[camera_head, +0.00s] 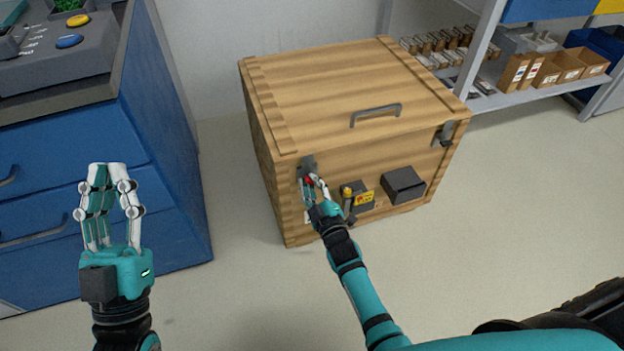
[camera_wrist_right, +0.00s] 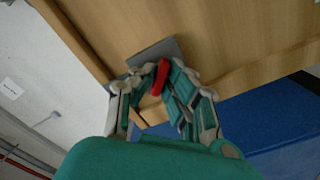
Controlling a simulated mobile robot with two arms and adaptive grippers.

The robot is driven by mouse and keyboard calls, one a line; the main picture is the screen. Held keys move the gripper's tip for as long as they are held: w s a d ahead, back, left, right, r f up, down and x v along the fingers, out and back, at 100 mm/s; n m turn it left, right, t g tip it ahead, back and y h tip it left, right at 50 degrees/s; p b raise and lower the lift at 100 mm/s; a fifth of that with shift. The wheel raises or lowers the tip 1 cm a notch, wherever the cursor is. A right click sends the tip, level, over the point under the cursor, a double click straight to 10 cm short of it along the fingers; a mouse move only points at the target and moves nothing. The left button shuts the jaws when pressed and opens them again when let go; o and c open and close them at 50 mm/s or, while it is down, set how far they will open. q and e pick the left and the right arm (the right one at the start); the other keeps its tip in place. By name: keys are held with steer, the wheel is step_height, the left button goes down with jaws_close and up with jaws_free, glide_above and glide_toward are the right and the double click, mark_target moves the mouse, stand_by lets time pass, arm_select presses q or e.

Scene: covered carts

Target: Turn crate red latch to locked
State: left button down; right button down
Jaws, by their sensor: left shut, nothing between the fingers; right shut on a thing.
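A wooden crate (camera_head: 330,95) with a closed lid and a grey lid handle (camera_head: 376,114) stands on the floor. The red latch (camera_head: 309,181) is at the upper left of its front face, below a grey plate (camera_head: 307,164). In the right wrist view the red latch (camera_wrist_right: 161,76) lies between the fingertips. My right gripper (camera_head: 315,186) is shut on the red latch; the fingers partly cover it, so its exact angle is hard to tell. My left gripper (camera_head: 108,170) is shut and empty, raised in front of the blue cabinet, apart from the crate.
A blue drawer cabinet (camera_head: 160,130) with a button console (camera_head: 60,45) stands left of the crate. A second grey latch (camera_head: 444,134), a yellow-topped part (camera_head: 347,196) and a dark box (camera_head: 403,186) are on the crate front. Shelves with cartons (camera_head: 545,72) stand behind right. Floor in front is clear.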

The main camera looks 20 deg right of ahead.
steer(key=m+p, duration=0.1)
steer(key=m, duration=0.2)
steer(key=shift+r, duration=0.1)
steer(key=m+p, duration=0.1)
steer(key=m, duration=0.2)
arm_select(q)
steer(key=w+f+g+y, duration=0.3)
steer(key=f+g, duration=0.5)
steer(key=f, duration=0.5)
steer(key=shift+w+a+g+p, duration=0.4)
steer(key=shift+p, duration=0.05)
arm_select(e)
steer(key=shift+m, duration=0.9)
steer(key=c, duration=1.4)
jaws_free()
steer(key=s, duration=1.2)
steer(key=shift+d, duration=0.25)
